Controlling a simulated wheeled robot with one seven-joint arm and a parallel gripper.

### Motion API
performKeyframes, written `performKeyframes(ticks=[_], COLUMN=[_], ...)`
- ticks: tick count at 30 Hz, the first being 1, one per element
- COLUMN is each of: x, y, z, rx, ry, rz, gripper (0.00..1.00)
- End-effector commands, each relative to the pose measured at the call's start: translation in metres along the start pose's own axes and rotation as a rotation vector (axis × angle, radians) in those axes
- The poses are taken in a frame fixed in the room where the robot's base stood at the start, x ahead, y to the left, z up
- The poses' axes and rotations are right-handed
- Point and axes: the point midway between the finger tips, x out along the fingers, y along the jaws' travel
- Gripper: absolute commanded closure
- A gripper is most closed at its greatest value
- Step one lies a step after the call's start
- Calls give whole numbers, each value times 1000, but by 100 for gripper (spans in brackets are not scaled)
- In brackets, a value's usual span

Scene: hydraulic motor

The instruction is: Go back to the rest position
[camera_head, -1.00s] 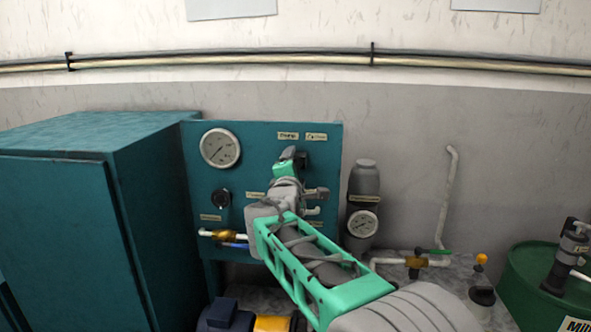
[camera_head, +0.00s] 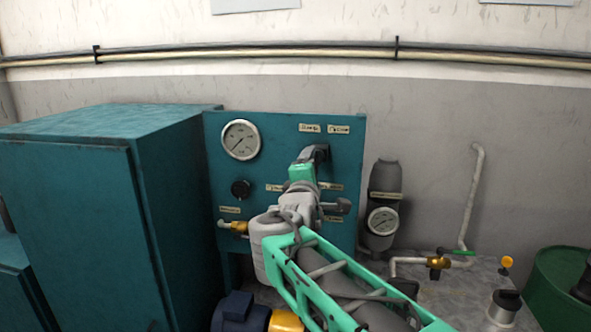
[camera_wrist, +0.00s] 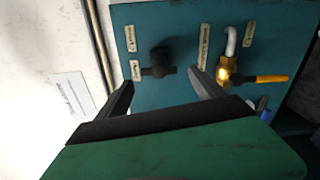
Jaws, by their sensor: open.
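My gripper (camera_head: 318,154) is in front of the teal control panel (camera_head: 280,135), at its upper right in the head view. In the wrist view, my gripper (camera_wrist: 165,90) has its two dark fingers spread, with nothing held between them. A black knob (camera_wrist: 158,62) on the panel shows beyond the gap between the fingers. I cannot tell how far the fingertips are from it. My arm hides the lower right part of the panel in the head view.
A large teal cabinet (camera_head: 70,200) stands left of the panel. A grey cylinder with a gauge (camera_head: 382,221), a white pipe with a brass valve (camera_head: 437,263) and a green drum (camera_head: 560,280) stand to the right. A brass valve with a yellow handle (camera_wrist: 257,78) is right of the fingers.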

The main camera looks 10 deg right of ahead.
Motion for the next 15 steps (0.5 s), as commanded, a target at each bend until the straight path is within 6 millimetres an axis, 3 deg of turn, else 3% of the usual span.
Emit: performKeyframes(ticks=[2, 4, 8, 9, 11, 12, 15], x=[0, -4, -40, -57, -90, -115, -184], y=[-15, -44, -148, -179, -220, -244, -292], z=[-1, -12, -51, -59, -68, -71, -64], rx=[177, 415, 769, 837, 922, 968, 1036], ry=[-3, 0, -50, -87, -158, -214, -375], rz=[-60, -184, -545, -652, -805, -904, -1121], gripper=[22, 22, 22, 22, 22, 22, 22])
